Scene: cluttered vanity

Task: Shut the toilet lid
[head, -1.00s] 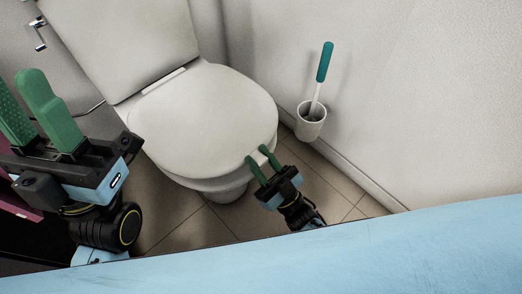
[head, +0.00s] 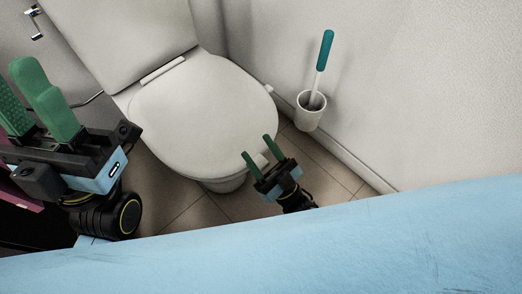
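The white toilet lid (head: 205,112) lies flat and down over the bowl, hinged at the tank side (head: 162,70). The toilet tank (head: 125,40) rises behind it at the upper left. My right gripper (head: 258,146) is just off the lid's front right edge, with its two green fingers spread and nothing between them. Whether a fingertip touches the rim is hard to tell. My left gripper (head: 40,98) is raised at the left of the picture, its green fingers apart and empty, away from the toilet.
A toilet brush with a teal handle (head: 325,50) stands in a white holder (head: 310,111) on the floor right of the toilet, by the wall. A tap or chrome fitting (head: 35,24) is at the upper left. Tiled floor (head: 325,172) is bare between holder and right gripper.

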